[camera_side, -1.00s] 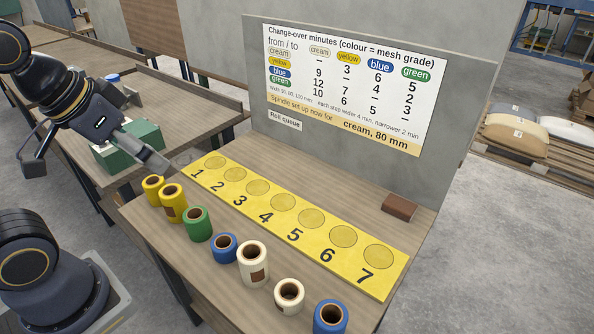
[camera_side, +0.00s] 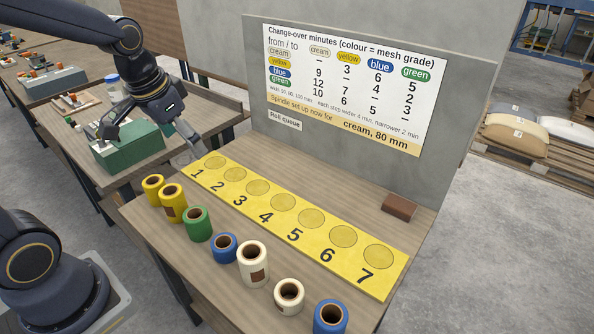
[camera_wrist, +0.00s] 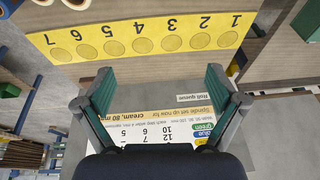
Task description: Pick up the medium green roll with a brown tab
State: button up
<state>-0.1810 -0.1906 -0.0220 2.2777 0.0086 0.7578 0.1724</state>
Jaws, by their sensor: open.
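The green roll (camera_side: 197,224) stands upright on the near side of the table in the side view, between a yellow roll (camera_side: 173,203) and a small blue roll (camera_side: 224,248). No brown tab shows on its visible side. My gripper (camera_side: 148,147) is raised beyond the number 1 end of the yellow strip, away from the green roll. In the wrist view my gripper (camera_wrist: 160,80) has its green-padded fingers wide apart with nothing between them. The green roll is not visible in the wrist view.
The yellow numbered strip (camera_side: 318,258) has several empty circles. Another yellow roll (camera_side: 153,190), cream rolls (camera_side: 253,263) (camera_side: 289,296) and a larger blue roll (camera_side: 330,317) share the row. A brown block (camera_side: 399,207) lies near the upright board (camera_side: 455,130).

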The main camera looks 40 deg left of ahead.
jog(key=g, duration=0.2)
send_over(196, 222)
jog(key=w, duration=0.3)
notch_tip(196, 222, down, 6)
jog(key=f, duration=0.1)
jog(key=shift+n+g+h, duration=0.3)
jog(key=shift+n+g, duration=0.4)
jog(key=shift+n, duration=0.1)
jog(key=shift+s+a+f, duration=0.3)
jog(key=shift+a+f, duration=0.15)
jog(key=shift+f, duration=2.9)
jog(key=shift+s+a+f, duration=0.3)
jog(key=shift+a+f, duration=0.1)
jog(key=shift+f, duration=2.95)
jog(key=shift+s+a+f, duration=0.3)
jog(key=shift+a+f, duration=0.15)
jog(key=shift+f, duration=2.9)
jog(key=c, duration=1.3)
